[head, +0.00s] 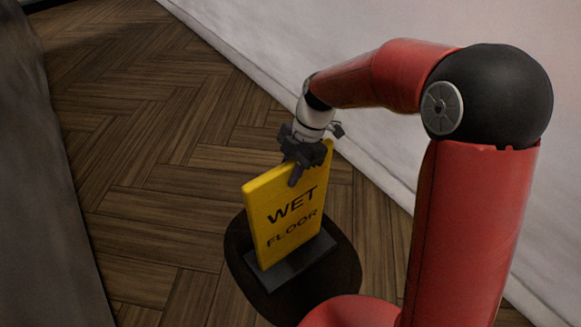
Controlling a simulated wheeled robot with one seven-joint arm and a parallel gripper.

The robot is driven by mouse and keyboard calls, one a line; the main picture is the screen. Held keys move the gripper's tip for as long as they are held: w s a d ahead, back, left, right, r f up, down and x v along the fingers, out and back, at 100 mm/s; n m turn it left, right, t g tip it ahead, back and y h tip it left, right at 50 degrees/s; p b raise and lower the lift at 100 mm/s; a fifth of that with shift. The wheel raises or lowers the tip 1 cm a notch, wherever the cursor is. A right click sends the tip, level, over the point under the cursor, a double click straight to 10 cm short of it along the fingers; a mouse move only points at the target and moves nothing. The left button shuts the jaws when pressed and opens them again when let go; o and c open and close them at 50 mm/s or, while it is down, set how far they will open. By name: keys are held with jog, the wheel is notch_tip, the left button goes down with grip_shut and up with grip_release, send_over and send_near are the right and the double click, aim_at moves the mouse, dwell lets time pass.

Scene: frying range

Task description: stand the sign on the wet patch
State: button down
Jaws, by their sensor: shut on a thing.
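The yellow sign (287,215) reads "WET FLOOR" and has a dark flat base (290,264). It stands about upright in the head view, at the lower middle. The wet patch (344,273) is a dark round area on the wooden floor. The sign's base appears over the patch, within its outline. I cannot tell whether the base touches the floor. My gripper (298,172) is shut on the top edge of the sign. Part of the patch is hidden behind the sign and my arm.
A pale wall (255,62) runs along the right, behind my arm. A dark grey surface (45,200) borders the left side. The wooden floor (150,150) between them is clear.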

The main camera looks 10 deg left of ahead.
jog(key=c, duration=1.7)
grip_release()
jog(key=shift+f, duration=0.15)
jog(key=o, duration=0.5)
jog(key=shift+c, duration=0.2)
